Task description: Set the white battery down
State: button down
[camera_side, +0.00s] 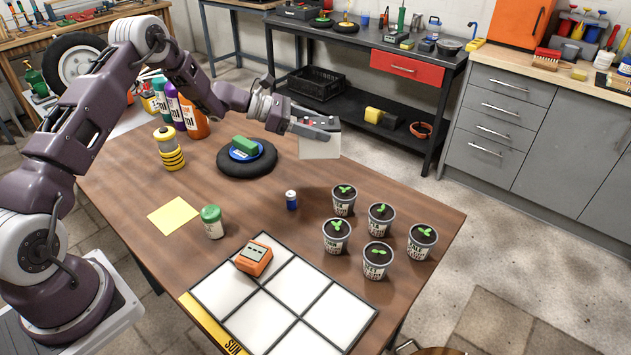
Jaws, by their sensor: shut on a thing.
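The white battery (320,146) is a pale box held up in the air above the far right part of the wooden table. My gripper (322,127) is shut on its upper part. Small red marks show by the fingers at its top. The battery hangs about upright, clear of the table top (300,182). The fingers hide part of its upper edge.
A tyre (236,165) with a green block (245,144) on it lies left of the battery. Several seedling cups (344,200) stand at right. A white-squared mat (222,293) holds an orange device (254,259). A green-lidded jar (212,222) and small blue can (291,200) stand mid-table.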

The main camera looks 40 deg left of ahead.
aim_at(316, 143)
jog(key=f, duration=0.5)
jog(key=shift+w+a+f, duration=0.15)
jog(key=shift+a+f, duration=0.1)
jog(key=shift+a, duration=0.15)
jog(key=shift+f, duration=2.25)
jog(key=shift+f, duration=0.1)
jog(key=shift+c, duration=2.1)
grip_release()
jog(key=shift+f, duration=0.15)
